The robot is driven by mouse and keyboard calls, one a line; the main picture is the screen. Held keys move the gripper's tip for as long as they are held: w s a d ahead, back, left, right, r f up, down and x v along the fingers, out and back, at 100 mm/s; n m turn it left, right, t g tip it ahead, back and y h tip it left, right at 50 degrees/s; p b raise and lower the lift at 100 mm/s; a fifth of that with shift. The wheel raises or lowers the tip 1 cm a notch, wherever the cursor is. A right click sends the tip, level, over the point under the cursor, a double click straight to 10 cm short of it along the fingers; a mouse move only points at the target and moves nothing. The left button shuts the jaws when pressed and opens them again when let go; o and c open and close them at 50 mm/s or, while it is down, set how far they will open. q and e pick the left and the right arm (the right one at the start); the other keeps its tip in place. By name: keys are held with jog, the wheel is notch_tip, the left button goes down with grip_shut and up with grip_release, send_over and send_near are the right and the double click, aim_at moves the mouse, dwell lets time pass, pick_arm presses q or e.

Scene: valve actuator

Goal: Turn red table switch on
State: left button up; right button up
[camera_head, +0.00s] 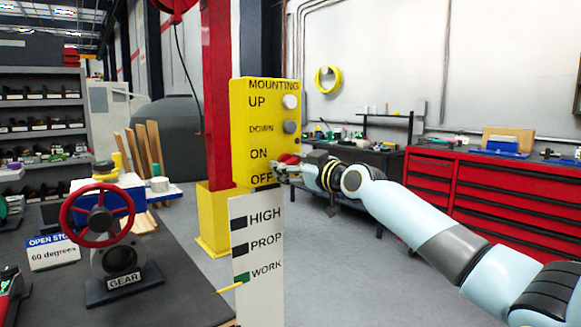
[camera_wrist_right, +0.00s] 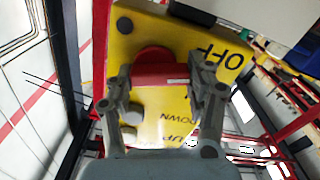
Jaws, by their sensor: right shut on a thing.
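The red switch (camera_head: 288,158) sits low on the right part of the yellow control box (camera_head: 262,110), beside the ON and OFF labels. In the wrist view it is a round red base with a red bar (camera_wrist_right: 158,74) across it. My right gripper (camera_head: 280,169) reaches in from the right at the box face. In the wrist view its two fingers (camera_wrist_right: 162,80) stand on either side of the red bar, shut on it. The gripper hides part of the switch in the head view. Exactly which label the switch points to cannot be told. My left gripper is out of view.
Two round buttons (camera_head: 290,101) sit above the switch, by UP and DOWN. A white panel (camera_head: 258,290) hangs below the box. The dark table (camera_head: 175,270) at left holds a red handwheel (camera_head: 97,211). Red drawer cabinets (camera_head: 500,190) stand behind my right arm.

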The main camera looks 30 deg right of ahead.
jog(key=m, duration=0.2)
jog(key=shift+m, duration=0.4)
jog(key=m+p, duration=0.1)
jog(key=m, duration=0.2)
jog(key=shift+d+r+m, duration=0.1)
jog(key=shift+r+m, duration=0.05)
jog(key=shift+m, duration=0.15)
jog(key=m+p, duration=0.1)
jog(key=m, duration=0.4)
jog(key=shift+d+m, duration=0.1)
jog(key=shift+m, duration=0.2)
jog(key=o, duration=1.2)
jog(key=shift+s, duration=0.1)
jog(key=s, duration=0.8)
jog(key=s+d, duration=0.1)
jog(key=s, duration=0.2)
jog(key=shift+s, duration=0.4)
